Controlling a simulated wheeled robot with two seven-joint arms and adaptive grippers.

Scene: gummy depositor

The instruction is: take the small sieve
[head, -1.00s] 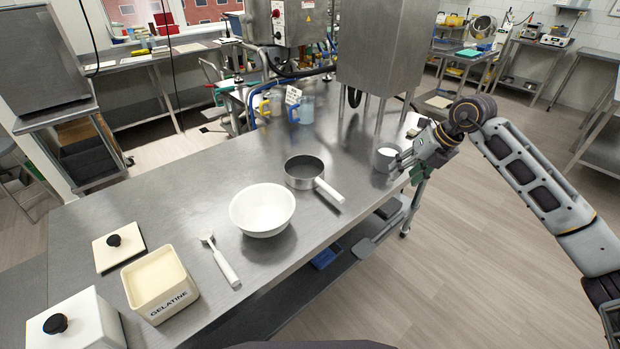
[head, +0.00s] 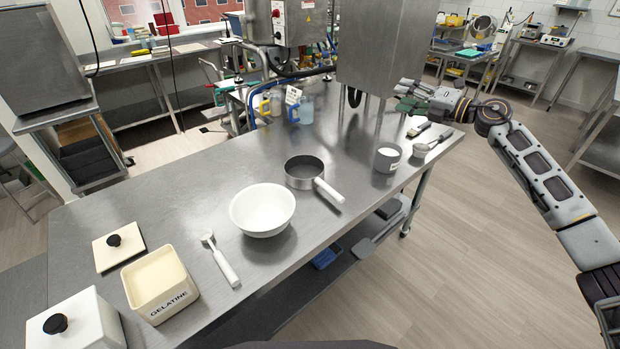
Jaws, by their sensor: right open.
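My right gripper (head: 402,97) is open and empty. In the picture it is above and beyond the sieve, apart from it, near the steel hopper's legs. My left gripper is not in view.
A dark flat item (head: 418,128) lies beyond the sieve. A saucepan (head: 304,172), white bowl (head: 262,210), spoon (head: 222,262) and gelatine box (head: 160,285) stand farther left. The steel hopper (head: 382,45) rises behind. The floor on the right is clear.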

